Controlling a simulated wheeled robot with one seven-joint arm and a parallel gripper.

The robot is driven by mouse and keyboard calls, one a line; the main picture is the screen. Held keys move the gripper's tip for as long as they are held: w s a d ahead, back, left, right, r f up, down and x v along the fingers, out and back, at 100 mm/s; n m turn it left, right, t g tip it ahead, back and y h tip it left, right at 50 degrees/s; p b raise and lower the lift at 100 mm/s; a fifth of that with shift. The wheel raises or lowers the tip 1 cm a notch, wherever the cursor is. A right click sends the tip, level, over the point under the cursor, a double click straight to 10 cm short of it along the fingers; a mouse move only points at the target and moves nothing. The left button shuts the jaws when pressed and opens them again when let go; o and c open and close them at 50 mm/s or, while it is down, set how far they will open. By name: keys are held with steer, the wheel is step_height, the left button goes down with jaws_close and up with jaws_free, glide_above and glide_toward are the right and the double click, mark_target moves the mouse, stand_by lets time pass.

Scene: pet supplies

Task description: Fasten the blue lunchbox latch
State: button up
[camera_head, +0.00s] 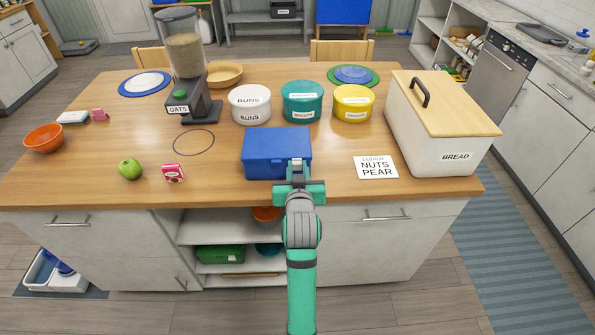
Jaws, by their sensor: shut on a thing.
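The blue lunchbox (268,148) sits near the front edge of the wooden island top, with its lid down. A small pale latch (297,161) shows at the right part of its front side. My gripper (297,178) is at the lunchbox's front, right at the latch, and is shut on it. The fingertips and the lower part of the latch are partly hidden by my wrist, so I cannot tell if the latch is fastened.
Buns (250,105), teal (302,102) and yellow (353,103) tubs stand behind. A pink-red carton (173,173) and green apple (130,168) lie left. The oats dispenser (187,80) stands back left.

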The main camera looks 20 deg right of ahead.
stand_by(0.4)
steer(key=o, duration=1.1)
steer(key=shift+c, duration=0.2)
steer(key=v, duration=1)
steer(key=shift+s+r, duration=0.35)
steer(key=shift+a, duration=0.1)
